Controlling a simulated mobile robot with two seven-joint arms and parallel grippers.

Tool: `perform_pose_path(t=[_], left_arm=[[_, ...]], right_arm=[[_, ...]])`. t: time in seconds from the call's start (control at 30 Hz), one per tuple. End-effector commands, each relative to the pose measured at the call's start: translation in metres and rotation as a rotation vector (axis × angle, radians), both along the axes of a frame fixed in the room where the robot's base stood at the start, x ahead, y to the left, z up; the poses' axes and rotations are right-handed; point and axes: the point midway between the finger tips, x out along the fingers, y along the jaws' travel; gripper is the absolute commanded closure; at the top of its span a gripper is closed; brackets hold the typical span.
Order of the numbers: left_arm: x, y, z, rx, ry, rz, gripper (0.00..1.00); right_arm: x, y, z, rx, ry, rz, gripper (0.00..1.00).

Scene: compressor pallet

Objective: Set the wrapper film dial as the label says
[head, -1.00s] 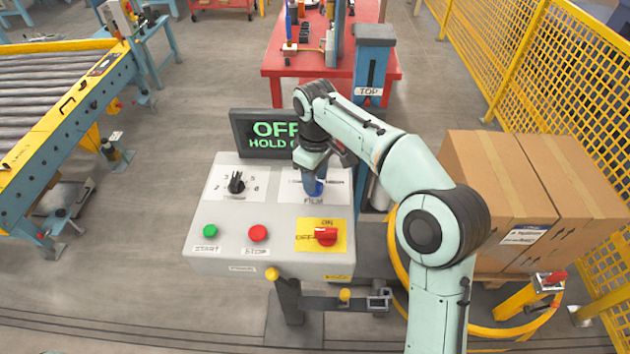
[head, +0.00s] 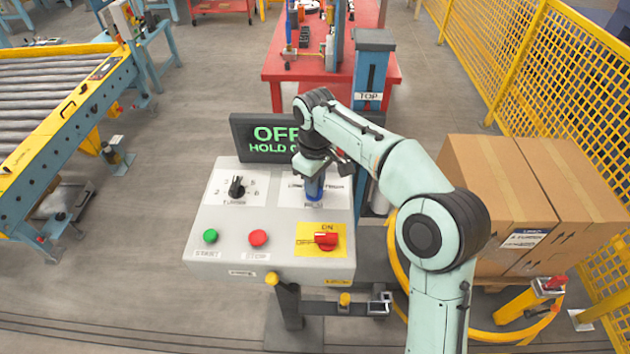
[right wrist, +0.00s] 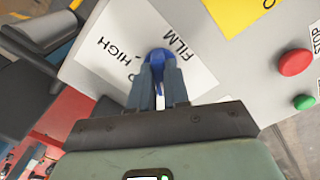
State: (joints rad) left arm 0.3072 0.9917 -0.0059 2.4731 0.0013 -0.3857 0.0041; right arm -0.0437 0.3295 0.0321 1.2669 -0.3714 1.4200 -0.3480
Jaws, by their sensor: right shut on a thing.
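The blue film dial (head: 314,187) sits on a white plate on the grey control panel (head: 215,255). My right gripper (head: 316,172) comes down on it from above. In the right wrist view, its two fingers (right wrist: 159,88) are closed around the blue dial (right wrist: 160,60). The words FILM and HIGH show on the plate (right wrist: 125,50) there; the rest of its lettering is hidden by the fingers. The dial's pointer direction cannot be told. My left gripper is not in view.
The panel also has a black turns knob (head: 237,187), a green start button (head: 210,236), a red stop button (head: 258,238) and a red switch (head: 326,239). A display (head: 268,137) reads OFF and HOLD, partly hidden. Cardboard boxes (head: 500,180) stand right of my arm.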

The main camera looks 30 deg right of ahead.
Motion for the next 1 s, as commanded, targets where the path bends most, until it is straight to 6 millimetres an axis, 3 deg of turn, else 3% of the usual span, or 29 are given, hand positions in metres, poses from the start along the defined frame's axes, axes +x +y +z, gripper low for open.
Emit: perform_pose_path(t=[1.0], left_arm=[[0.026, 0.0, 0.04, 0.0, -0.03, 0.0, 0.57]], right_arm=[[0.0, 0.002, 0.001, 0.0, 0.0, -0.833, 1.0]])
